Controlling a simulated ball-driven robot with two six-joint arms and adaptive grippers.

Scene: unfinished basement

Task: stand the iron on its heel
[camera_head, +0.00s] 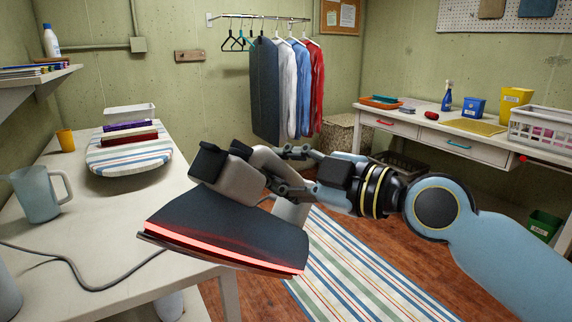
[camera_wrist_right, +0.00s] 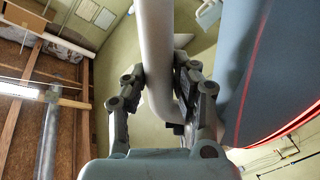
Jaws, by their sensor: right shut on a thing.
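The iron (camera_head: 225,225) has a dark body, a glowing red band along its lower edge and a pale grey handle. In the head view it is tilted, over the right edge of the white table (camera_head: 95,225); I cannot tell whether it touches the top. My right gripper (camera_head: 276,170) is shut on the handle from the right. In the right wrist view the gripper's fingers (camera_wrist_right: 160,85) lie on both sides of the pale handle (camera_wrist_right: 155,45), with the iron's dark body (camera_wrist_right: 275,75) at the right. My left gripper is not in view.
A grey cord (camera_head: 90,286) lies across the table. A blue-grey jug (camera_head: 36,195), an orange cup (camera_head: 65,141) and a striped pad (camera_head: 128,160) bearing folded cloths stand farther back. Bare tabletop shows between the jug and the iron. A striped rug (camera_head: 345,270) covers the floor.

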